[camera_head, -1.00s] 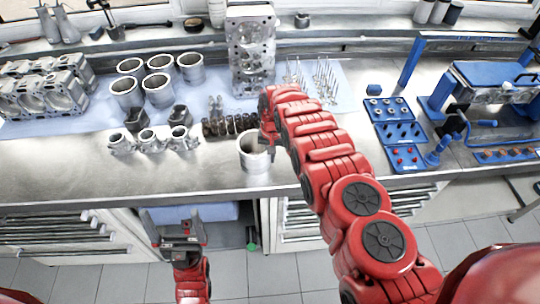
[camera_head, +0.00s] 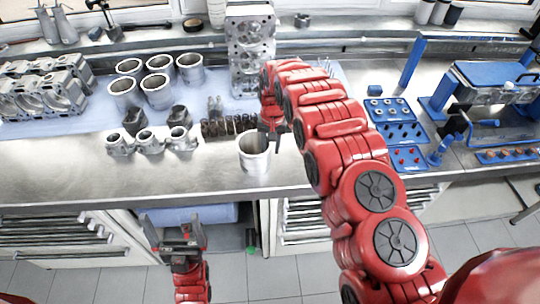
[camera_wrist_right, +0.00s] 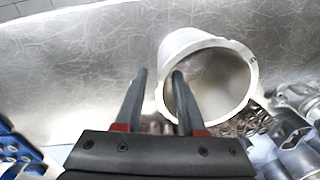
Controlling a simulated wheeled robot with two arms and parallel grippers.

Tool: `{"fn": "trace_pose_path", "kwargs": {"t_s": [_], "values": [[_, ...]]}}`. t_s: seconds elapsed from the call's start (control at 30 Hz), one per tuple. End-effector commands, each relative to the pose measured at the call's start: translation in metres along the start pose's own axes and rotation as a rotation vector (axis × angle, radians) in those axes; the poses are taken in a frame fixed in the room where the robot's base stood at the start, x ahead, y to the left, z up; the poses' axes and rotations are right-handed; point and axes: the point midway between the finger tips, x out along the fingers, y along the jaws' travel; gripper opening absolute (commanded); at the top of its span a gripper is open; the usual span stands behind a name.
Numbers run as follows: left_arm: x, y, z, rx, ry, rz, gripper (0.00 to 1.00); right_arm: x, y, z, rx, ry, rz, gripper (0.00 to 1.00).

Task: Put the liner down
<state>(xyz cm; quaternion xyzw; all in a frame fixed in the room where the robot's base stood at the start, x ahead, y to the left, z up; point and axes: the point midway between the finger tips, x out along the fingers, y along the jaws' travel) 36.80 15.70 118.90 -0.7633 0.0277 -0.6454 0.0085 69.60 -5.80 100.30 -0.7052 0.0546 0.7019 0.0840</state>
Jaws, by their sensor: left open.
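The liner (camera_head: 254,160) is a light grey metal cylinder standing upright on the front of the bench, its open end up. It also shows in the right wrist view (camera_wrist_right: 246,75). My right gripper (camera_head: 273,142) is at the liner's right rim. In the right wrist view my right gripper (camera_wrist_right: 158,75) is open, with one finger over the liner's opening and the other outside, the rim wall between them. Gaps show on both sides of the wall. My left gripper (camera_head: 173,226) is open and empty, low in front of the bench.
Several other liners (camera_head: 157,90) stand on the blue mat (camera_head: 82,124) behind. Pistons (camera_head: 150,141) stand left of the liner, and a row of dark parts (camera_head: 229,126) is behind it. A blue tray (camera_head: 400,131) is to the right. The bench front at left is clear.

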Motion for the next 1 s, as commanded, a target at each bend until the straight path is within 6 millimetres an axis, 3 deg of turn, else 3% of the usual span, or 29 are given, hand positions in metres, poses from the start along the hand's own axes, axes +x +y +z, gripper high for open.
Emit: {"fn": "trace_pose_path", "kwargs": {"t_s": [0.03,0.17,0.2,0.3,1.0], "values": [[-0.007,0.000,0.001,0.000,0.000,0.000,1.00,-0.007,0.000,-0.001,0.000,0.005,-0.002,0.39],[-0.007,0.000,0.001,0.000,0.000,0.000,1.00,-0.039,0.000,-0.001,0.000,0.003,-0.001,0.39],[0.006,0.000,-0.001,0.000,0.000,0.000,1.00,-0.053,0.000,0.000,0.000,0.001,0.000,0.39],[0.019,-0.001,-0.003,0.000,0.001,0.000,1.00,-0.063,0.000,0.000,0.000,-0.001,0.000,0.39],[0.025,-0.001,-0.004,0.000,0.000,0.000,1.00,-0.068,0.000,0.000,0.000,-0.001,0.000,0.39]]}}
